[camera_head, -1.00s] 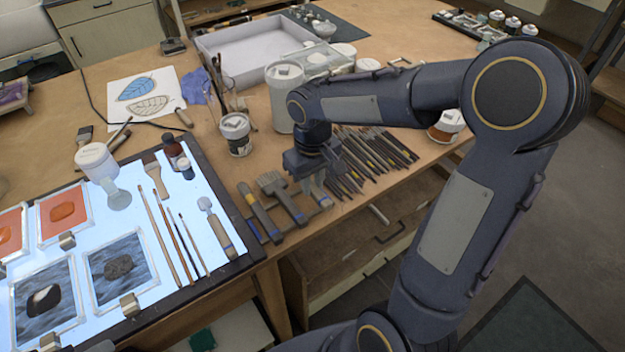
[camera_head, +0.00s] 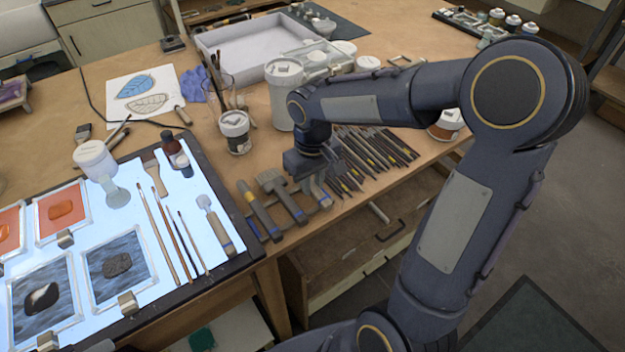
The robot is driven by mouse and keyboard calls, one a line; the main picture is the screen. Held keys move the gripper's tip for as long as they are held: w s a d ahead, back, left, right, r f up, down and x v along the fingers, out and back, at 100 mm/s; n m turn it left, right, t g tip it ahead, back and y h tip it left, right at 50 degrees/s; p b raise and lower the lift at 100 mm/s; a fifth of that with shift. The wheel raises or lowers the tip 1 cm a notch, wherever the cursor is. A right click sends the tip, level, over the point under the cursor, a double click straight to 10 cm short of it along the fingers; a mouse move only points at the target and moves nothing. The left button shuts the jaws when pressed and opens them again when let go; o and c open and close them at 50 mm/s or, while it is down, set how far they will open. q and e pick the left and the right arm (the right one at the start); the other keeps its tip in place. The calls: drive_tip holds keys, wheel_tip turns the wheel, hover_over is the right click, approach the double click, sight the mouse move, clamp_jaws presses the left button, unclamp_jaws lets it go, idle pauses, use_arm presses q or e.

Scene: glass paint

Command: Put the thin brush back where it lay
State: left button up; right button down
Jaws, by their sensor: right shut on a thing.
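My right gripper (camera_head: 316,186) points down at the table's front edge, at the left end of a row of dark thin brushes and tools (camera_head: 372,152). It is shut on a thin brush, which my gripper and wrist mostly hide; I cannot tell whether it touches the table. Broad flat brushes (camera_head: 283,197) lie just left of the gripper. Several slender brushes (camera_head: 176,240) lie on the lit panel further left. My left gripper is not in view.
The lit panel (camera_head: 222,268) holds framed glass pieces, a glass cup (camera_head: 97,162) and small bottles. Jars (camera_head: 235,132) and a large white pot (camera_head: 284,97) stand behind the gripper. An open drawer (camera_head: 345,255) is below the table edge.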

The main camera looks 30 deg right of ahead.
drive_tip(key=shift+f, duration=0.2)
drive_tip(key=c, duration=1.2)
unclamp_jaws()
drive_tip(key=shift+r, duration=0.15)
wheel_tip(320, 180, up, 6)
drive_tip(key=shift+r, duration=0.15)
drive_tip(key=shift+s+r, duration=0.1)
drive_tip(key=shift+r, duration=0.6)
drive_tip(key=s+a+f+m+t+y, duration=0.1)
drive_tip(key=s+a+t+y, duration=0.1)
drive_tip(key=s, duration=0.6)
drive_tip(key=s+a+f+m+t+y, duration=0.1)
drive_tip(key=s+a+t, duration=0.1)
drive_tip(key=s, duration=0.6)
drive_tip(key=shift+s+m+t+y, duration=0.3)
drive_tip(key=shift+s+t+y, duration=0.1)
drive_tip(key=shift+t, duration=0.4)
